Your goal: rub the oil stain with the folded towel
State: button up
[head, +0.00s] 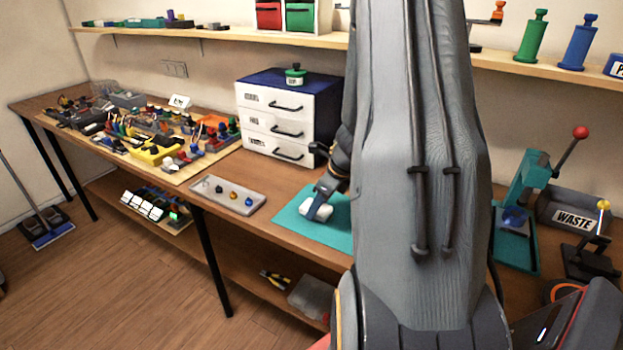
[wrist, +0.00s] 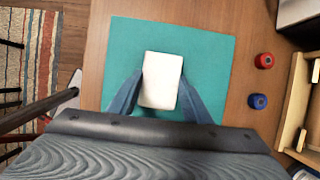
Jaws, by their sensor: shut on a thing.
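The folded towel (wrist: 161,80) is a white, rounded rectangular pad. My gripper (wrist: 160,92) is shut on it, with one blue-grey finger on each side. In the wrist view the towel is over a teal mat (wrist: 215,55) on the wooden bench. In the head view the towel (head: 314,209) shows at the tip of my gripper (head: 320,201), low at the mat (head: 326,234); I cannot tell whether it touches. No oil stain is visible; the towel, my gripper or my arm may hide it.
A grey tray (head: 228,194) with small coloured parts lies left of the mat. A white drawer unit (head: 284,122) stands behind. A red spool (wrist: 263,60) and a blue spool (wrist: 257,101) stand right of the mat in the wrist view. A teal press (head: 522,190) stands at right.

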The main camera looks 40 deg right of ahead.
jog(key=shift+w+a+r, duration=0.15)
jog(key=shift+w+r, duration=0.1)
jog(key=shift+w, duration=0.1)
jog(key=shift+w+a+r+p, duration=0.1)
jog(key=shift+w+a+p, duration=0.1)
jog(key=shift+p, duration=0.1)
jog(key=shift+w+p+v, duration=0.2)
jog(key=shift+p+v, duration=0.65)
jog(key=shift+v, duration=0.2)
notch_tip(320, 180, up, 5)
jog(key=p, duration=0.5)
jog(key=shift+w+r, duration=0.1)
jog(key=shift+r, duration=0.15)
